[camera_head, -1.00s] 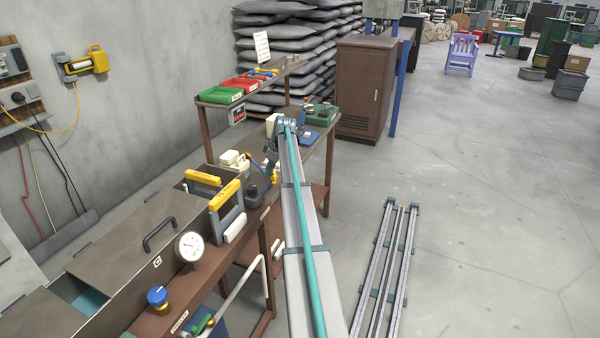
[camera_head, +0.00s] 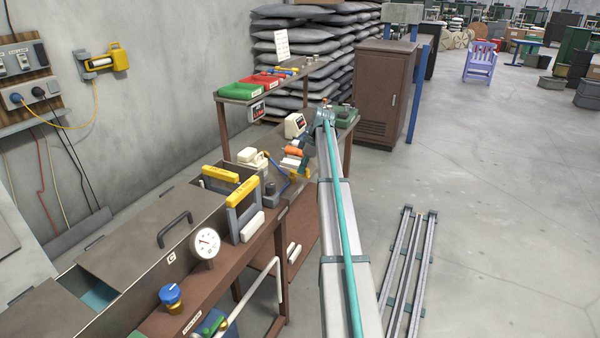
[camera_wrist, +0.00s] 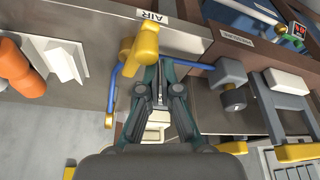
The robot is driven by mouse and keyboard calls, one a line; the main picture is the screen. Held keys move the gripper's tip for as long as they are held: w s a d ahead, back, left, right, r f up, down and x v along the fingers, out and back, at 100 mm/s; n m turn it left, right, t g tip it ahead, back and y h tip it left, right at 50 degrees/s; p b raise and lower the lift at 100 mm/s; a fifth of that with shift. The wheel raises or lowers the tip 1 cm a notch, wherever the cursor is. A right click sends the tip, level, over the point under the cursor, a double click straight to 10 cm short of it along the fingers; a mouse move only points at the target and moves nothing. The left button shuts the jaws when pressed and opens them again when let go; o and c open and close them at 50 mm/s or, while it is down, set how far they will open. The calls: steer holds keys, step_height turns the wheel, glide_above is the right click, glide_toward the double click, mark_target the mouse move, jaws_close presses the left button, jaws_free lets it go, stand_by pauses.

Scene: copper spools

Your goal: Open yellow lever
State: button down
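A yellow T-shaped lever (camera_wrist: 140,48) shows in the wrist view, beside a white label reading AIR and next to a blue pipe. My gripper (camera_wrist: 160,68) lies just below and right of it, its two fingertips close together with a narrow gap between the fingers. The lever overlaps the left fingertip in the picture; I cannot tell whether they touch. In the head view my arm reaches over the bench, and its end hides most of the gripper.
An orange object (camera_wrist: 18,75) and a white block (camera_wrist: 65,60) are left of the lever. A grey frame with yellow bars (camera_wrist: 278,105) is at right. In the head view a gauge (camera_head: 205,243) stands on the bench front, and a tray shelf (camera_head: 268,84) behind.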

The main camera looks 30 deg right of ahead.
steer(key=shift+d, duration=0.6)
steer(key=shift+d+b, duration=0.2)
steer(key=shift+b, duration=0.1)
steer(key=shift+a, duration=0.1)
steer(key=a, duration=0.4)
steer(key=shift+r, duration=0.2)
steer(key=w+b+v, duration=0.2)
steer(key=v, duration=0.7)
steer(key=shift+d+r, duration=0.3)
